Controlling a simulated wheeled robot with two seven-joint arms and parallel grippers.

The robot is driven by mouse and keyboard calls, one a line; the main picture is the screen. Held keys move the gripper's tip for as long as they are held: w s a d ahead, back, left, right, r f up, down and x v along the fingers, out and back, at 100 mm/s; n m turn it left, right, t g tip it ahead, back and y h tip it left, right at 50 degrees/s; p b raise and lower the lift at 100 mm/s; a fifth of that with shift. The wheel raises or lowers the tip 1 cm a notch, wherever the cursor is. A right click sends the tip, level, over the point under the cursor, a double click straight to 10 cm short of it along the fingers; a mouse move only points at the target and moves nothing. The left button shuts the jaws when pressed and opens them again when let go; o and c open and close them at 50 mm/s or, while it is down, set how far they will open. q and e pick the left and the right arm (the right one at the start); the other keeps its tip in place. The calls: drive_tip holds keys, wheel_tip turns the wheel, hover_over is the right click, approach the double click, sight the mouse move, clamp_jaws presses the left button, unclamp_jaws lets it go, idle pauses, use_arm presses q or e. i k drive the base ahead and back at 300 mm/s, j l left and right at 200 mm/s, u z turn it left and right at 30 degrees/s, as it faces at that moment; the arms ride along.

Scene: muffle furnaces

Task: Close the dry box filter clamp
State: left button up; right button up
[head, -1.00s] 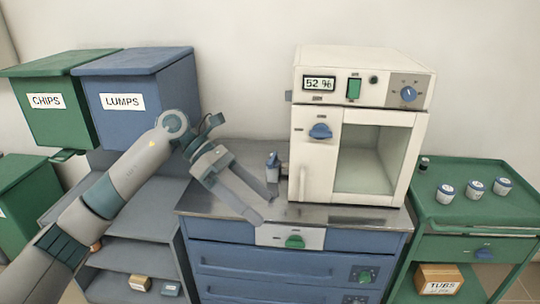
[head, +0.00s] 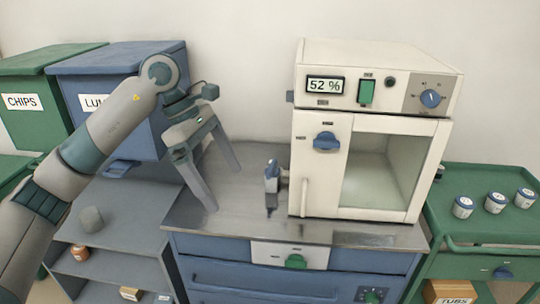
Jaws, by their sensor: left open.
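The dry box (head: 375,75) is a white cabinet with a glass window, standing on the metal top of the blue cabinet. A small blue-and-grey fitting (head: 271,177), which looks like the filter clamp, sticks out from its left side just above the metal top. I cannot tell whether the clamp is open or shut. My left gripper (head: 226,189) is open and empty, its fingers pointing down, to the left of the fitting and apart from it. My right gripper is not in view.
The display (head: 325,85) reads 52 %. A blue bin (head: 125,75) and a green bin (head: 35,105) stand at the left, with a grey shelf (head: 125,205) below. A green cart (head: 480,222) with small tubs is at the right. The metal top (head: 225,222) has free room left of the box.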

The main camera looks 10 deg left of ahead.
sight(271, 171)
drive_tip(key=i, duration=1.05)
